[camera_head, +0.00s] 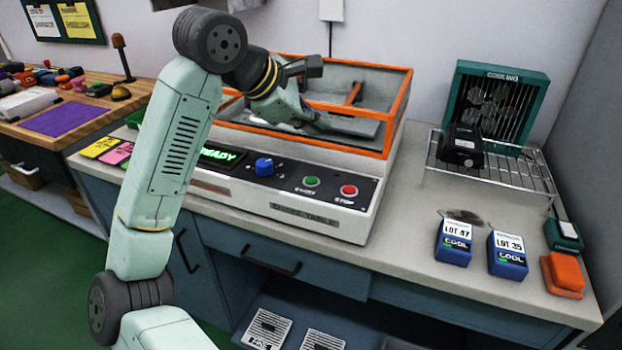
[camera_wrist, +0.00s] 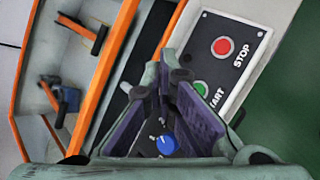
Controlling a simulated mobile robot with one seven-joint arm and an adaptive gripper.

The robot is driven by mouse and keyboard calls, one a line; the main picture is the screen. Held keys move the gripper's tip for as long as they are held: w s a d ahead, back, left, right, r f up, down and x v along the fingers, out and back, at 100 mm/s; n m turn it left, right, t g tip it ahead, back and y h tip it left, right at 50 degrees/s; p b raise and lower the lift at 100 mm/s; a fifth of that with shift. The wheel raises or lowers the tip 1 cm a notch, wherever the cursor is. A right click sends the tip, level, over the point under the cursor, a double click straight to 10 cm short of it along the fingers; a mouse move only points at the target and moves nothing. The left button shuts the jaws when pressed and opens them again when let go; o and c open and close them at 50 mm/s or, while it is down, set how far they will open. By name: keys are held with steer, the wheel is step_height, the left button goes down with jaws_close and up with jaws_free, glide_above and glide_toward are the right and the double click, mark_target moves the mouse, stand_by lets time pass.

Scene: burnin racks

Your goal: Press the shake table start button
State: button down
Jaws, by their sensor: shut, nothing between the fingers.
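The shake table (camera_head: 290,205) stands on the bench with a sloped front panel. Its green start button (camera_head: 311,182) is left of the red stop button (camera_head: 348,190). My gripper (camera_head: 322,123) is shut and empty, above and behind the panel near the orange-framed tray, apart from the button. In the wrist view the green start button (camera_wrist: 200,88) is partly hidden by the fingers of my gripper (camera_wrist: 166,76), with its label cut to "ART". The red stop button (camera_wrist: 222,47) is fully visible there.
A blue knob (camera_head: 264,166) and a green READY display (camera_head: 222,155) sit left of the buttons. The orange-framed tray (camera_head: 400,110) rises behind the panel. A wire rack (camera_head: 500,176) and blue lot boxes (camera_head: 453,243) stand to the right. The bench just right of the shake table is clear.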

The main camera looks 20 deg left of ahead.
steer(key=b, duration=0.5)
glide_above(313, 181)
step_height(313, 181, down, 8)
steer(key=shift+f+b, duration=0.35)
steer(key=shift+f, duration=0.05)
stand_by(1.1)
steer(key=shift+f+b, duration=0.4)
steer(key=shift+b, duration=0.2)
steer(key=shift+f+b, duration=0.45)
steer(key=shift+b, duration=0.05)
stand_by(0.5)
steer(key=shift+r, duration=0.1)
steer(key=shift+r+p, duration=0.4)
steer(key=shift+r, duration=0.35)
